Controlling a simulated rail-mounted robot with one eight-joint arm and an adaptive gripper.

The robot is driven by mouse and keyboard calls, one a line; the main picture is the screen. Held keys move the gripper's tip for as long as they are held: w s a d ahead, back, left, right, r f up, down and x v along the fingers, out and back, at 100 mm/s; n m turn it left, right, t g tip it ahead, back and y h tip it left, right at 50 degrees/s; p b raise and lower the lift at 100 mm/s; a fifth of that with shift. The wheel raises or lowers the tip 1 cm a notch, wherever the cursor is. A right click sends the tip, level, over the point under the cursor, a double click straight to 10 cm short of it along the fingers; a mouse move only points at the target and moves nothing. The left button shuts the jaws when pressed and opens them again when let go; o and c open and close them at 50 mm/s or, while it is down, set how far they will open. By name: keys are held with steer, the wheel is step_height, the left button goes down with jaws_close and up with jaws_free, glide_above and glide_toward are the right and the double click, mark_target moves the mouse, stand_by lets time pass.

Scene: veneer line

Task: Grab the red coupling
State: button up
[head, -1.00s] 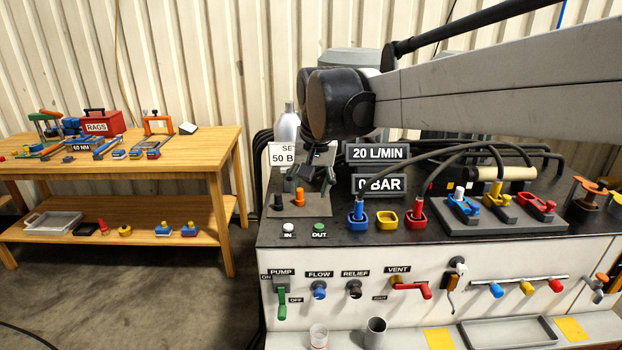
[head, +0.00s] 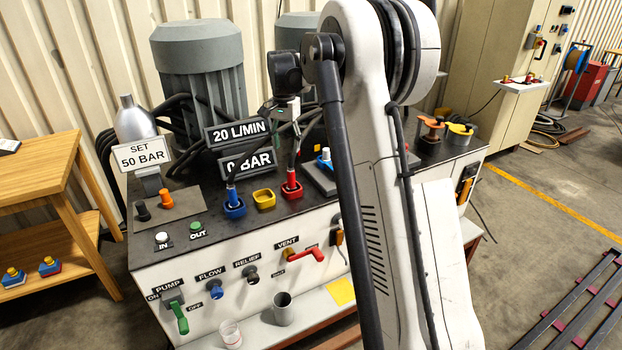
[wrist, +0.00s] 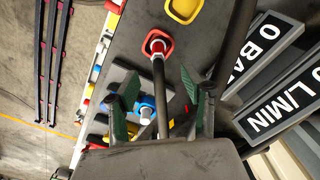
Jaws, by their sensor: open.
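The red coupling (head: 291,178) stands upright in a red square socket (head: 292,192) on the dark bench top, with a black hose rising from it. In the wrist view the red coupling (wrist: 158,46) sits in its socket, ahead of my fingertips. My gripper (wrist: 157,72) is open, its two green-padded fingers on either side of the black hose. The fingers look apart from the hose. In the head view my gripper (head: 291,122) hangs above the red coupling, its fingers hard to make out among the hoses.
A blue coupling (head: 232,194) with a hose stands in a blue socket to the left. An empty yellow socket (head: 264,199) lies between them. The display signs (head: 237,132) stand close behind. A grey block (head: 321,178) with a blue fitting is to the right, partly behind my arm.

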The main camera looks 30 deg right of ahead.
steer(key=shift+w+d+f, duration=0.15)
steer(key=shift+d+f, duration=0.4)
steer(key=shift+d, duration=0.35)
glide_above(291, 187)
steer(key=w+d, duration=0.1)
step_height(291, 187, down, 8)
steer(key=shift+f+p, duration=0.1)
steer(key=shift+p, duration=0.25)
steer(key=shift+a+f+p, duration=0.2)
steer(key=shift+f+p, duration=0.3)
steer(key=shift+f, duration=2.2)
jaws_close()
